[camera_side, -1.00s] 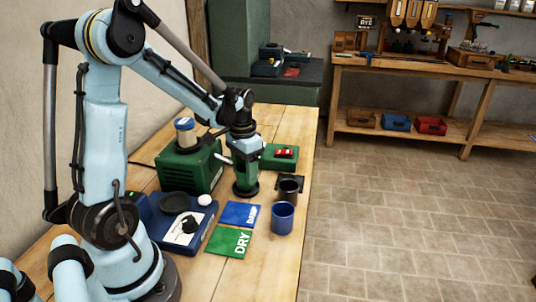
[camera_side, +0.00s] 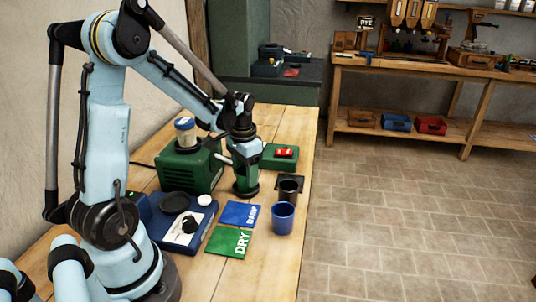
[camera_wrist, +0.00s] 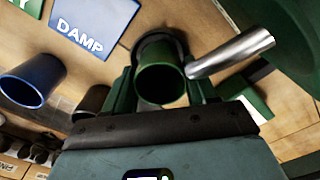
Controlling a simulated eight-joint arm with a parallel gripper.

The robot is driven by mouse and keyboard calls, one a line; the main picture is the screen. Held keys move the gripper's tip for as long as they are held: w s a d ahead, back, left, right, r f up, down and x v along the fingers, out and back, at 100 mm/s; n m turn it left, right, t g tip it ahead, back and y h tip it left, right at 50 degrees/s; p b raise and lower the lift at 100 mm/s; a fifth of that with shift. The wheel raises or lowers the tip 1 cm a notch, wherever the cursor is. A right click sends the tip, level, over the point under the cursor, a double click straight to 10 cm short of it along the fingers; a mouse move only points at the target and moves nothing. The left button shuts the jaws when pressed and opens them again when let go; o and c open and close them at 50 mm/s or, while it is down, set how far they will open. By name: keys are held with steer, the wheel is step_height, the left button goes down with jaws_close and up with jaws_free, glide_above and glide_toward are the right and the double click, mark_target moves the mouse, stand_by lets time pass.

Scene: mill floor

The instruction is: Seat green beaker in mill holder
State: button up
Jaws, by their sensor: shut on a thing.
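The green beaker (camera_wrist: 160,82) is between the two green fingers of my gripper (camera_wrist: 164,92), which is shut on it. In the side view the beaker (camera_side: 246,182) is upright below my gripper (camera_side: 245,165), partly hidden by the fingers. Its lower end is at the dark round mill holder (camera_side: 246,193), whose dark rim also shows past the beaker in the wrist view (camera_wrist: 158,38). I cannot tell whether the beaker's base rests fully inside the holder. The metal spout (camera_wrist: 232,53) of the green mill (camera_side: 190,168) points toward the beaker's mouth.
A blue beaker (camera_side: 283,218) and a dark cup (camera_side: 288,189) stand to the right. The blue DAMP card (camera_side: 239,214) and green DRY card (camera_side: 228,242) lie in front. A blue scale (camera_side: 185,228) is at left; a green box with a red part (camera_side: 282,157) is behind.

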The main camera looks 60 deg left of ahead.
steer(key=shift+f, duration=0.2)
steer(key=o, duration=0.8)
steer(key=shift+o, duration=0.2)
steer(key=shift+r, duration=0.15)
step_height(320, 180, up, 11)
stand_by(0.4)
steer(key=s+d+t, duration=0.2)
steer(key=d+t, duration=0.1)
steer(key=d, duration=0.5)
steer(key=s+d+m+t, duration=0.1)
steer(key=d+t, duration=0.3)
steer(key=d, duration=0.4)
steer(key=shift+s+d, duration=0.35)
steer(key=shift+s, duration=0.05)
